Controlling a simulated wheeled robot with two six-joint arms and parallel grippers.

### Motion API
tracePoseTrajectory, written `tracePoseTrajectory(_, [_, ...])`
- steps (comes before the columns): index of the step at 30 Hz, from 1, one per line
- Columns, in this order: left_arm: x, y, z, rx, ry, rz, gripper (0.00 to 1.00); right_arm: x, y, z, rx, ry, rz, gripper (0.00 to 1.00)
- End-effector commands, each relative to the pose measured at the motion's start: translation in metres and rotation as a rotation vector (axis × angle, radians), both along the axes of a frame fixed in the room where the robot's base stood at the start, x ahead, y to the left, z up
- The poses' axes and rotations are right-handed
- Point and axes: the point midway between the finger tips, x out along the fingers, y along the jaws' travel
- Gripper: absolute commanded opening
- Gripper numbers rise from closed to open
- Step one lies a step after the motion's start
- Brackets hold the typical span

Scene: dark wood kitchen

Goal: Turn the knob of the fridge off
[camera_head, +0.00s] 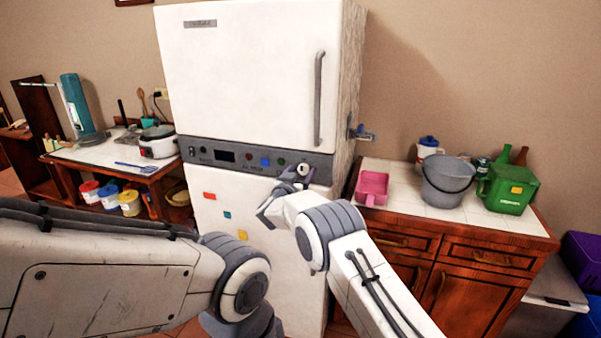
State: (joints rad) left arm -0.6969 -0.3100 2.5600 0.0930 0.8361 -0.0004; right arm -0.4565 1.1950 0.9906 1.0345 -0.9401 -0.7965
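The fridge (253,75) is a tall white cabinet with a grey handle (319,98) on its upper door. A grey control panel (228,155) runs across its middle, with small buttons, a dark display and a light knob (303,170) near its right end. My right gripper (298,174) is at the knob, in front of the panel. Its fingers are small and partly hidden by my wrist, so I cannot tell whether they touch or grip the knob. My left arm enters from the left, low in the picture. Its gripper is not in the picture.
On the left, a table (98,152) carries a white cooker (158,142). Coloured magnets (243,236) are on the lower door.

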Motion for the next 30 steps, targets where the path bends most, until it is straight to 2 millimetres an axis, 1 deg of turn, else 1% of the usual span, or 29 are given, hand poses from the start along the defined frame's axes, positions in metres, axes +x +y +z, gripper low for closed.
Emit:
tracePoseTrajectory(7, [0.000,0.000,0.000,0.000,0.000,0.000,0.50,-0.001,-0.001,0.001,0.001,-0.003,-0.002,0.78])
tracePoseTrajectory(11, [0.000,0.000,-0.004,0.000,0.000,0.000,0.50,-0.008,0.002,0.001,0.002,-0.003,-0.002,0.78])
tracePoseTrajectory(14, [0.000,0.000,-0.008,0.000,0.000,0.000,0.50,-0.020,0.006,0.000,0.001,-0.003,-0.001,0.78])
tracePoseTrajectory(24, [0.000,0.000,-0.026,0.000,0.000,0.000,0.50,-0.076,0.025,-0.001,0.000,-0.002,0.001,0.78])
tracePoseTrajectory(27, [0.000,0.000,-0.030,0.000,0.000,0.000,0.50,-0.089,0.030,0.000,0.002,-0.002,0.001,0.78])
tracePoseTrajectory(30, [0.000,0.000,-0.031,0.000,0.000,0.000,0.50,-0.096,0.031,0.000,0.002,-0.002,-0.001,0.78])
